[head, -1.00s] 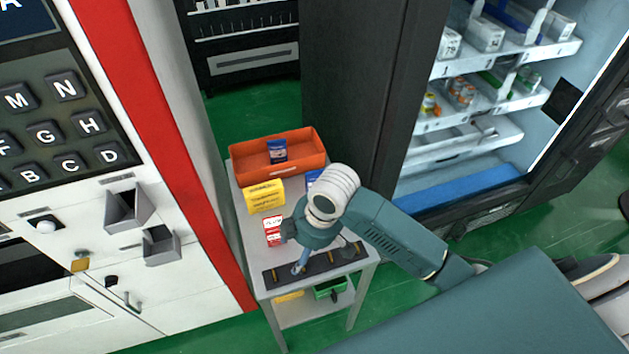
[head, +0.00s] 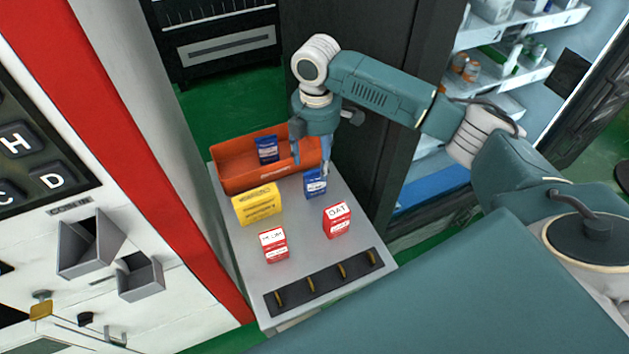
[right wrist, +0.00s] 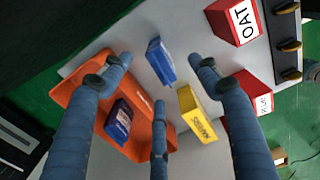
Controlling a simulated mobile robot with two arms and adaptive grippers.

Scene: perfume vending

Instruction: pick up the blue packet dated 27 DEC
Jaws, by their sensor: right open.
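One blue packet (head: 315,184) stands on the grey table, just right of the orange tray; it also shows in the right wrist view (right wrist: 160,60). Another blue packet (head: 267,150) is inside the orange tray (head: 236,180), and it shows in the right wrist view too (right wrist: 119,120). I cannot read a date on either. My right gripper (head: 311,166) is open and empty, pointing down above the tray's right end and the packet on the table. In the right wrist view its spread fingers (right wrist: 160,80) have the table packet between them, toward the far side. My left gripper is not in view.
A yellow packet (head: 257,204) and two red-and-white boxes (head: 274,246) (head: 337,220) stand on the table (head: 300,260). A black strip with several brass pegs (head: 325,283) lies at its front. A dark cabinet (head: 345,130) rises behind right, a white machine (head: 130,200) at left.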

